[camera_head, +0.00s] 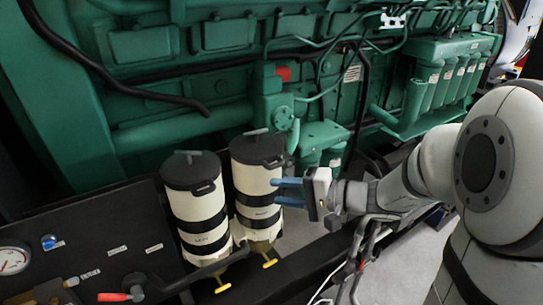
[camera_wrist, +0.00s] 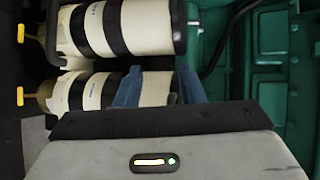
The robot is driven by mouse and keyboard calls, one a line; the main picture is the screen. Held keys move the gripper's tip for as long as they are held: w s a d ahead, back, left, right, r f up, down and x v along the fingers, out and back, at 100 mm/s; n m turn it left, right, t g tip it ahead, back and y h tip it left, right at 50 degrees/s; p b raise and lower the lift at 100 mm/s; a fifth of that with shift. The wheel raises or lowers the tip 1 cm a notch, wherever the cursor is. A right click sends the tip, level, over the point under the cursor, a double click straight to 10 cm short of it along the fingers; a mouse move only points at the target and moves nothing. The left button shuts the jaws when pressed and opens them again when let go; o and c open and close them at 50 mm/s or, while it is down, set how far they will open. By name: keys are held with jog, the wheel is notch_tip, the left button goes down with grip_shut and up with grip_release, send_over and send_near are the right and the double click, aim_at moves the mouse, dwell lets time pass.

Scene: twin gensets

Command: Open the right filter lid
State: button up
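The right filter (camera_head: 257,180) is a cream canister with black bands. Its round black lid (camera_head: 256,150) has a grey bar handle on top and is down on the canister. My gripper (camera_head: 289,192), with two blue fingers, is at the canister's right side, below the lid. The fingers are apart with nothing gripped; I cannot tell whether they touch the canister. In the wrist view the scene is turned sideways; the gripper (camera_wrist: 158,86) shows in front of the nearer canister (camera_wrist: 68,92), with a finger hiding its lid end.
The similar left filter (camera_head: 196,205) stands close beside it, its black lid (camera_head: 190,170) also down. Yellow valve handles (camera_head: 269,263) are below. The green engine (camera_head: 220,70) rises behind, with pipes near the lids. A dark gauge panel (camera_head: 90,260) is at the lower left.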

aim_at(273, 169)
jog(key=w+d+m+t, duration=0.2)
jog(key=w+t, duration=0.2)
jog(key=w, duration=0.2)
jog(key=x, duration=0.3)
jog(key=p+x, duration=0.1)
jog(key=x, duration=0.3)
jog(key=shift+w+f, duration=0.2)
jog(key=shift+f, duration=0.05)
jog(key=shift+c, duration=0.4)
jog(key=c, duration=0.6)
jog(key=shift+f+m, duration=0.15)
jog(key=shift+m, duration=0.15)
grip_shut()
jog(key=shift+s, duration=0.1)
